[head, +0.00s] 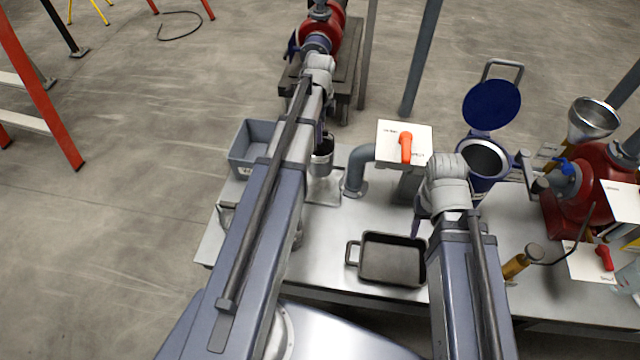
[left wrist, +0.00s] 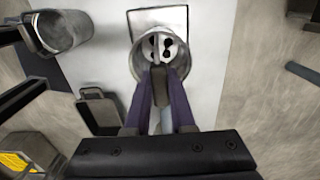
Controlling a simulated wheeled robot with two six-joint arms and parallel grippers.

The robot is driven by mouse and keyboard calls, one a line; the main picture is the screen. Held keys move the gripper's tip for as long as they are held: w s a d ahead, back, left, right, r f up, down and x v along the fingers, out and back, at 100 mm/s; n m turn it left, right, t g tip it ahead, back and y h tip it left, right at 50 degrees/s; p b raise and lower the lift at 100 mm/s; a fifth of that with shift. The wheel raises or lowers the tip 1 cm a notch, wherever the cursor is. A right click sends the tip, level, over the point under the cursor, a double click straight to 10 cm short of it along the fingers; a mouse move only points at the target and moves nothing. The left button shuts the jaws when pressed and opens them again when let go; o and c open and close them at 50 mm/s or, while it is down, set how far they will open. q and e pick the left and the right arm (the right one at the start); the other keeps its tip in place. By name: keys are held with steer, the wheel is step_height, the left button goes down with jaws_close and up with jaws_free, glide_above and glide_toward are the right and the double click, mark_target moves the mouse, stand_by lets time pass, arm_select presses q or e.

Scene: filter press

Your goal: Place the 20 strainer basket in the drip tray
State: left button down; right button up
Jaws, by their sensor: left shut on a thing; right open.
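The strainer basket (left wrist: 147,66) is a round metal cup with a perforated inside. My left gripper (left wrist: 160,82) is shut on its upright handle. In the head view the basket (head: 322,160) hangs upright at or just above a square metal plate (head: 323,192); I cannot tell whether they touch. No number is readable on it. The drip tray (head: 392,260) is a dark shallow rectangular pan with a side handle, empty, at the bench front; it also shows in the left wrist view (left wrist: 100,115). My right gripper (head: 420,208) is open, mostly hidden behind its wrist, behind the tray.
A blue-grey bin (head: 253,148) stands at the bench's back left. A grey pipe elbow (head: 355,172) and a switch panel (head: 404,143) stand right of the basket. A second metal cup (left wrist: 62,30) shows in the left wrist view. An open blue-lidded vessel (head: 484,160) stands further right.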

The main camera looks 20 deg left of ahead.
arm_select(q)
steer(key=b, duration=0.6)
glide_toward(320, 154)
steer(key=shift+s+d+f, duration=0.25)
steer(key=shift+s+d, duration=0.05)
steer(key=shift+s, duration=0.3)
steer(key=shift+s+d+f, duration=0.25)
steer(key=shift+s+f, duration=0.05)
steer(key=shift+s, duration=0.3)
steer(key=shift+s+d+f, duration=0.25)
steer(key=shift+s+d, duration=0.05)
steer(key=shift+s, duration=0.3)
steer(key=shift+f, duration=0.1)
step_height(320, 154, down, 4)
steer(key=b, duration=0.3)
steer(key=shift+r+b, duration=0.25)
steer(key=shift+b, duration=0.15)
steer(key=shift+f, duration=0.15)
steer(key=c, duration=0.8)
jaws_free()
steer(key=shift+o, duration=0.2)
